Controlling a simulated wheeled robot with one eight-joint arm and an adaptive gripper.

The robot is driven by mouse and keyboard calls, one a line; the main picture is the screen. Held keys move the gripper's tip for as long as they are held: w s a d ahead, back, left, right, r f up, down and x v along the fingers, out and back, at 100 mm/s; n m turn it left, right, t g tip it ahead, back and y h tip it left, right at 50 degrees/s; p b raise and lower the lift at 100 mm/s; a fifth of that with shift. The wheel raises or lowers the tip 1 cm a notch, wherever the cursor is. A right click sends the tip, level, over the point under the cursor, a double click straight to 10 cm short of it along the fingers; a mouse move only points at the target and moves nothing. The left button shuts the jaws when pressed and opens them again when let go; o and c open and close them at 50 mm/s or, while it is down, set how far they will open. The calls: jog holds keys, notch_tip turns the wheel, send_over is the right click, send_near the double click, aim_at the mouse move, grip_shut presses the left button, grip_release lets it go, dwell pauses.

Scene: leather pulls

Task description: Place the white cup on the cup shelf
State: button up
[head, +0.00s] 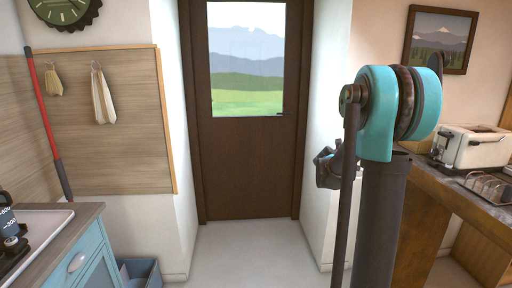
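I see no white cup and no cup shelf in the head view. My arm stands upright right of the middle, with a teal joint at its top. A dark grey part that looks like my gripper (326,168) shows left of the arm, partly hidden behind a thin rod of the arm. Its fingers are too small and covered to tell whether they are open or shut. I see nothing held there.
A brown door (245,160) with a window is straight ahead, behind clear floor (245,247). At left are a teal cabinet (75,268) and a blue bin (143,272). At right, a wooden counter (433,185) bears a toaster (468,150) and a rack (490,187).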

jog(key=s+a+f+n+t+y, duration=0.1)
jog(key=a+f, duration=0.4)
jog(key=a, duration=0.5)
jog(key=s+a+f+n+t+y, duration=0.1)
jog(key=s+a+f+n+y, duration=0.2)
jog(key=a, duration=0.7)
jog(key=shift+f+n+t+y, duration=0.3)
jog(key=shift+f+n+t, duration=0.1)
jog(key=shift+f, duration=0.5)
jog(key=shift+a, duration=0.15)
